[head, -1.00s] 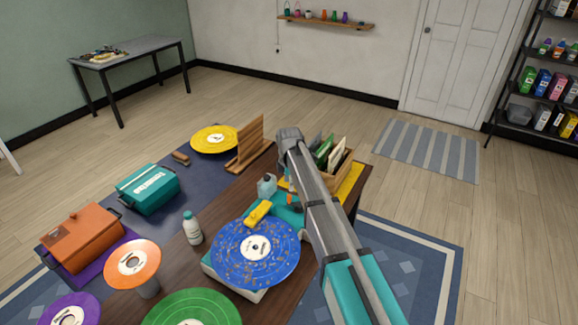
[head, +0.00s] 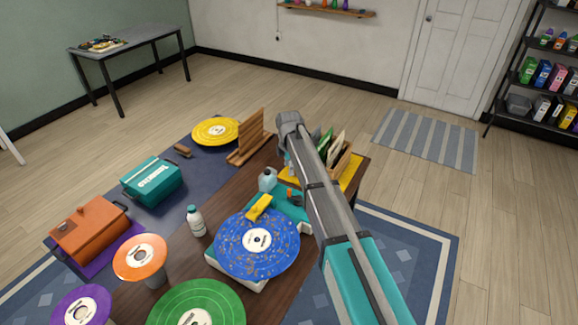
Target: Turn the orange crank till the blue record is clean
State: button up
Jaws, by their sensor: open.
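The blue record (head: 236,247) lies flat on a teal and white machine (head: 291,210), and brown specks are scattered over its surface. A yellow block (head: 258,207) rests across the record's far edge. A small orange part, seemingly the crank (head: 292,194), shows at the machine's far right, beside my arm. My arm reaches over the machine's right side and hides much of this area. My gripper is hidden behind the arm, so I cannot see whether it touches the crank.
A pale blue jug (head: 267,180) and a white bottle (head: 195,222) stand near the machine. A wooden crate of sleeves (head: 345,162) is behind my arm. Green (head: 197,308), orange (head: 140,256) and yellow (head: 215,131) records surround the area. Open floor lies to the right.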

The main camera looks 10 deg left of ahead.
jog(key=shift+d, duration=0.1)
jog(key=m+y+b, duration=0.3)
jog(key=y, duration=0.1)
send_near(289, 191)
notch_tip(289, 191, up, 2)
jog(key=w+d, duration=0.1)
jog(key=shift+w+d+r+m+g+y, duration=0.2)
jog(key=shift+w+d+m+g+y, duration=0.1)
jog(key=shift+d+m, duration=0.15)
jog(key=shift+a+f, duration=0.1)
jog(key=shift+f, duration=0.05)
jog(key=b+x, duration=1.2)
jog(key=x, duration=0.1)
jog(key=shift+f, duration=0.2)
dwell(0.3)
grip_shut()
dwell(0.4)
